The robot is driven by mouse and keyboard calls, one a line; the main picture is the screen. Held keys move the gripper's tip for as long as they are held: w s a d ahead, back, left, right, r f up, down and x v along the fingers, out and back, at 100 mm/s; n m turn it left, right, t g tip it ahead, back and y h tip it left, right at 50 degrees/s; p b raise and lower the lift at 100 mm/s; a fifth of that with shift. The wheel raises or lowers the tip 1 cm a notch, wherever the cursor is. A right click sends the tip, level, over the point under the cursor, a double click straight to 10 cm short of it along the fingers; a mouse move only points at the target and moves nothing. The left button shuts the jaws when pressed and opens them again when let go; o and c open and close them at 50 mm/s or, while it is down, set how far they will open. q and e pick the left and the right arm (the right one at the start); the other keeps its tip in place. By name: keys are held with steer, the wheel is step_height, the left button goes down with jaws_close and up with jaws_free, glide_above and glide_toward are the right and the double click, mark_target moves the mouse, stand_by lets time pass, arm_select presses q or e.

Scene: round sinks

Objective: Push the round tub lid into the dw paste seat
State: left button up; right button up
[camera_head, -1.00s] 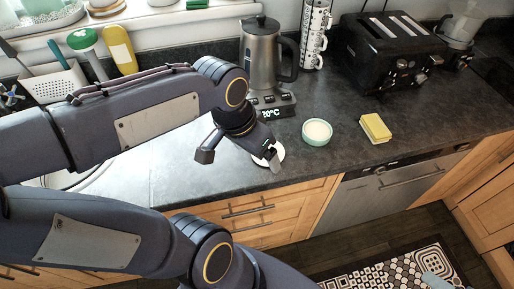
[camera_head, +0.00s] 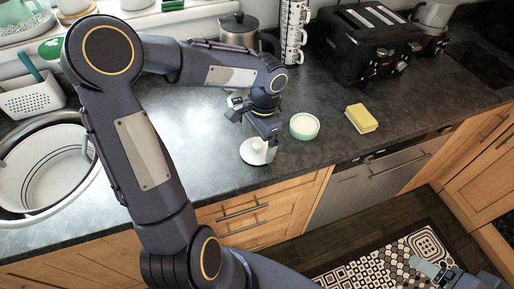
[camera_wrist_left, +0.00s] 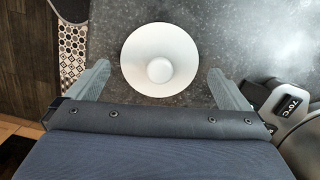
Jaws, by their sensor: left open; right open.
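The round tub lid (camera_head: 253,151) is a white disc with a round white knob, lying flat on the dark worktop near its front edge. It also shows in the left wrist view (camera_wrist_left: 160,45), framed between the fingertips. My left gripper (camera_head: 254,138) is open over the lid, and one finger partly covers the lid's right side. I cannot tell whether it touches the lid. A pale green round tub with a white inside (camera_head: 304,126), which looks like the dw paste seat, stands right of the lid. My right gripper (camera_head: 444,274) is open and empty at the lower right, over the floor.
A yellow sponge (camera_head: 361,118) lies right of the tub. A black toaster (camera_head: 370,45), a steel kettle (camera_head: 238,32) and stacked cups (camera_head: 293,35) stand behind. A round sink (camera_head: 45,165) is at the left. The worktop left of the lid is clear.

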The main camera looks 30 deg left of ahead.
arm_select(q)
step_height(320, 180, down, 2)
steer(key=shift+s+f, duration=0.1)
steer(key=c, duration=0.8)
steer(key=shift+o, duration=0.2)
